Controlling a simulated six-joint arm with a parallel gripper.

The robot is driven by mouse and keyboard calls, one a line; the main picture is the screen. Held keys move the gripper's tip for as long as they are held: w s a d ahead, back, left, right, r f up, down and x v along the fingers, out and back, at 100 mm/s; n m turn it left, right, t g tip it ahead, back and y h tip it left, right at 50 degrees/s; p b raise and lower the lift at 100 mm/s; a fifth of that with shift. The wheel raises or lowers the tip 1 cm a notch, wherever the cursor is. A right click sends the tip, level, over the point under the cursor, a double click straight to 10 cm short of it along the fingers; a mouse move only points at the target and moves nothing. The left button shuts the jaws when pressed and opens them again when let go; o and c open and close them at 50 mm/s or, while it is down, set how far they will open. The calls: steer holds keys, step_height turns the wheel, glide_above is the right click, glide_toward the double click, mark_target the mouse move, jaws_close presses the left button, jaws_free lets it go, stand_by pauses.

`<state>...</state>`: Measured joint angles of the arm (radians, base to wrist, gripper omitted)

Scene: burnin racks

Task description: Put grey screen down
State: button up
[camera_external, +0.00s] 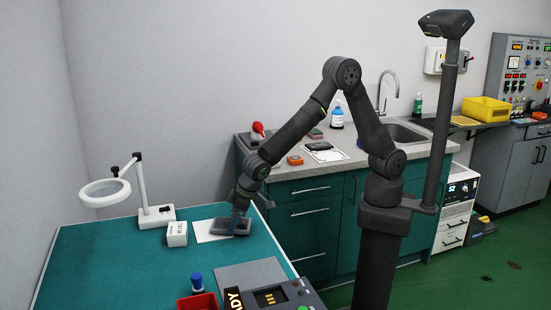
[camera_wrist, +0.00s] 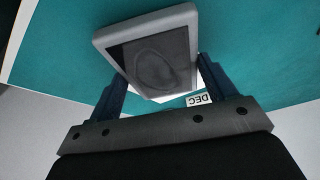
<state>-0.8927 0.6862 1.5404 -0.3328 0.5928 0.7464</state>
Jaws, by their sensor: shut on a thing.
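The grey screen (camera_external: 240,227) is a flat slab with a light grey frame and a dark face. In the external view it is at a white sheet (camera_external: 207,236) on the teal table. The wrist view shows the screen (camera_wrist: 155,58) between the two blue fingers of my gripper (camera_wrist: 160,85). My gripper (camera_external: 237,212) is shut on the screen and points down at the table. I cannot tell whether the screen's underside touches the sheet or hangs just above it.
A small white box (camera_external: 177,234) and a magnifier lamp (camera_external: 155,214) stand left of the sheet. A blue-capped bottle (camera_external: 197,284), a red bin (camera_external: 198,302) and a panel with a display (camera_external: 270,297) are at the front. The table's left part (camera_external: 110,265) is clear.

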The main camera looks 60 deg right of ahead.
steer(key=shift+f, duration=0.1)
steer(key=shift+f, duration=0.25)
steer(key=o, duration=1.1)
steer(key=v, duration=1.2)
steer(key=shift+r, duration=0.4)
